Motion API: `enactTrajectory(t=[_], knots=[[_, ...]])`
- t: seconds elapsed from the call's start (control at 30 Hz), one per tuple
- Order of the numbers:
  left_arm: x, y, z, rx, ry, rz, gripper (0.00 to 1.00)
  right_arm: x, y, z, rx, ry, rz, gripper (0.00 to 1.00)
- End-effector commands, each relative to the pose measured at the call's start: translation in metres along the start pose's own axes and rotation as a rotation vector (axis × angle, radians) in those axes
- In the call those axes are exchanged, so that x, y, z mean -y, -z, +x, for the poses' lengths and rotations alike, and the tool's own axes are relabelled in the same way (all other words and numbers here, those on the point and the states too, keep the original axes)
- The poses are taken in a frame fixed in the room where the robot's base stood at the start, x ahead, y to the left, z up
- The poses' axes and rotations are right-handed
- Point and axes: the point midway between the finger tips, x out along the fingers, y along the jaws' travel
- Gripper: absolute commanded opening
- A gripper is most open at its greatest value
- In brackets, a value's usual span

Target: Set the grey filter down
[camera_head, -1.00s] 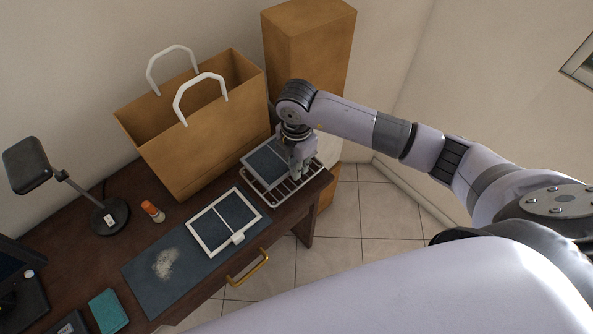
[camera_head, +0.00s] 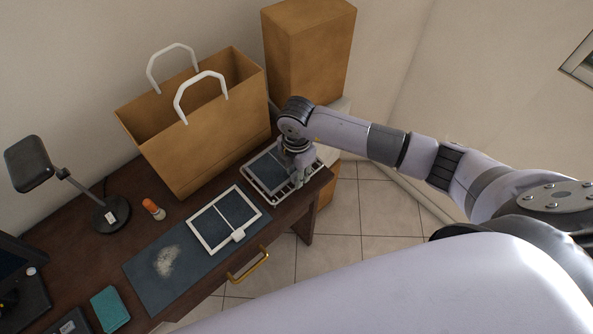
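The grey filter (camera_head: 266,170) is a flat dark blue-grey panel with a pale rim. It lies low at the wire rack (camera_head: 285,198) on the right end of the desk. Whether its whole underside touches the rack cannot be seen. My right gripper (camera_head: 298,180) points down at the filter's right side and appears shut on its edge; the fingertips are small and partly hidden. My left gripper is not in view.
A white frame with a divider (camera_head: 199,236) lies on the dark mat (camera_head: 150,297), beside pale dust. A large paper bag (camera_head: 190,150) stands close behind the rack. An orange-capped bottle (camera_head: 153,209) and a lamp (camera_head: 110,215) stand left.

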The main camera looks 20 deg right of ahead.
Motion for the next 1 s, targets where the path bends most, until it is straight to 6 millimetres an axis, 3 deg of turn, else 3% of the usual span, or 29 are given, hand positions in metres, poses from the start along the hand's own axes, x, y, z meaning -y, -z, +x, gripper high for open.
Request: enactTrajectory(t=[0.47,1.0], knots=[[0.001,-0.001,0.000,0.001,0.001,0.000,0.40,-0.001,0.000,-0.007,0.000,-0.002,0.000,0.34],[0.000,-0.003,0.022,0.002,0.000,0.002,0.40,-0.001,-0.001,-0.108,0.001,-0.004,0.000,0.34]])
